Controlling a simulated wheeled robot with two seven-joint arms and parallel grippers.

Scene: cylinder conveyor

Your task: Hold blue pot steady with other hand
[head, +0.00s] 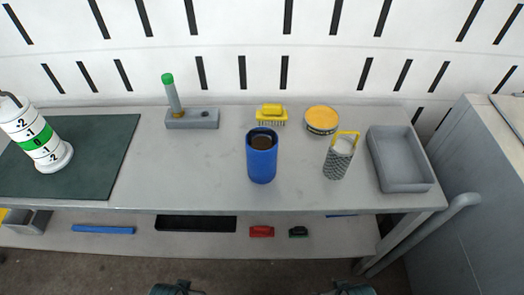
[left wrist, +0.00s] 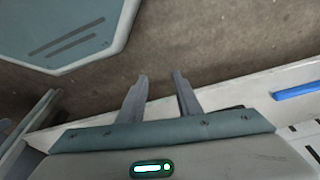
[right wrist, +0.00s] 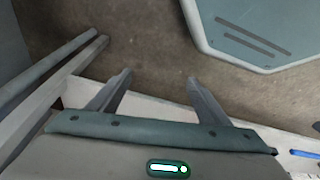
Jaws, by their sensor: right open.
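The blue pot (head: 262,165) stands upright near the middle of the grey table, with a dark opening at its top. Neither gripper touches it. My left gripper (left wrist: 160,77) shows in the left wrist view with its two fingers apart and nothing between them. My right gripper (right wrist: 160,78) shows in the right wrist view, open and empty, its fingers wider apart. Both grippers are low, with bare floor behind their fingertips. In the head view only small dark green parts of my arms show at the bottom edge; the fingers are out of sight there.
Behind the pot are a yellow brush (head: 270,114) and a yellow-topped tin (head: 321,121). To its right stand a patterned grey container with a yellow handle (head: 338,160) and a grey tray (head: 408,187). A green-capped tube (head: 172,92) stands in a grey block. The table front (head: 220,203) is clear.

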